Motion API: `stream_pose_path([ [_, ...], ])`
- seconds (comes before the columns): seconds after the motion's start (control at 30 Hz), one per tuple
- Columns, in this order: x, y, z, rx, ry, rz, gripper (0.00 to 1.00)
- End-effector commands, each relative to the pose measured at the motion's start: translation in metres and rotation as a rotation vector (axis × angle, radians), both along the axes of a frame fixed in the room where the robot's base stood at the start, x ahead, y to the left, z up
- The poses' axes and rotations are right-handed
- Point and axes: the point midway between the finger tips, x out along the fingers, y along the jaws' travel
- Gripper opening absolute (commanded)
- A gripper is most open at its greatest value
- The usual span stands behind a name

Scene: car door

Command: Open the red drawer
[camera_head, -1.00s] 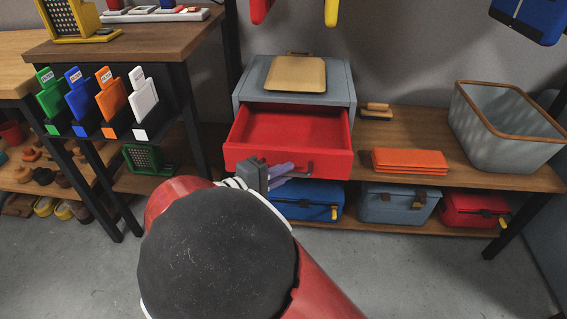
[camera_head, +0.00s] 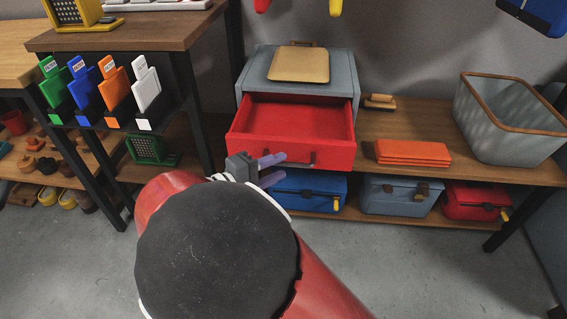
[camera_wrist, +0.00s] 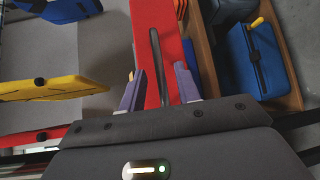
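The red drawer (camera_head: 290,118) is pulled out of a grey cabinet (camera_head: 350,84), and its empty inside shows in the head view. Its front carries a dark bar handle (camera_head: 312,158). My gripper (camera_head: 285,166) is just in front of the drawer front, left of the handle in the head view. Its two purple fingers are apart. In the wrist view my gripper (camera_wrist: 160,84) has the handle (camera_wrist: 158,62) lined up between its fingers, touching neither visibly. The red drawer front (camera_wrist: 150,20) lies behind it.
A tan tray (camera_head: 299,64) lies on the cabinet. Orange flat pieces (camera_head: 413,153) and a grey basket (camera_head: 505,125) stand on the shelf to the right. Blue (camera_head: 309,190), grey and red toolboxes sit below. The floor in front is clear.

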Motion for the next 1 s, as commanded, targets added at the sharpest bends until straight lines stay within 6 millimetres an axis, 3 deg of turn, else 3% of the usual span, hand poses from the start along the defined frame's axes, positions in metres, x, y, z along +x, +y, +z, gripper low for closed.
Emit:
stream_pose_path([
  [0.2, -0.023, 0.027, 0.005, 0.001, 0.0, 0.003, 0.33],
  [0.4, -0.032, 0.036, 0.006, 0.0, 0.001, 0.002, 0.33],
  [0.87, -0.032, 0.035, 0.007, 0.002, 0.003, -0.001, 0.33],
  [1.0, -0.027, 0.008, 0.006, 0.058, 0.065, -0.066, 0.33],
])
